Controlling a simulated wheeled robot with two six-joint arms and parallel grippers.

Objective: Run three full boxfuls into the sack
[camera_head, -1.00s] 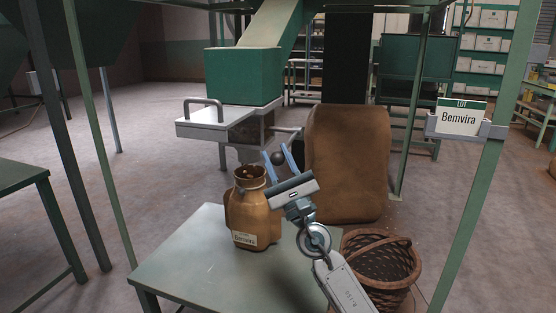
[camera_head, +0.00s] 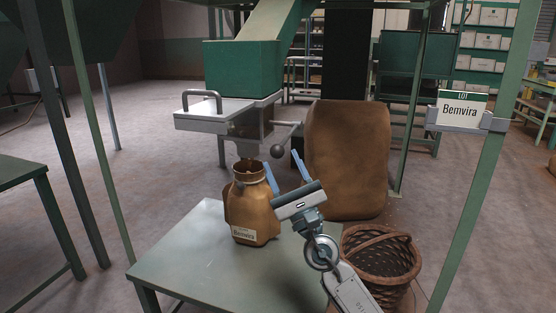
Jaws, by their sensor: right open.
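The brown sack (camera_head: 254,214), labelled Bemvira, stands upright on the green table with its mouth open. Above it, under the green hopper (camera_head: 242,68), is the metal measuring box (camera_head: 246,125); a flat slide plate (camera_head: 212,113) with a bar handle (camera_head: 203,95) sticks out to its left. A lever with a dark ball knob (camera_head: 277,151) is on the box's right. My right gripper (camera_head: 284,167) is open and empty, its fingertips just below the knob, right of the sack's mouth. My left gripper is out of view.
The green table (camera_head: 190,262) has bare room left of the sack. A wicker basket (camera_head: 382,262) stands on the floor at right. A large brown bale (camera_head: 348,160) stands behind. A Bemvira lot sign (camera_head: 462,109) hangs on the right post.

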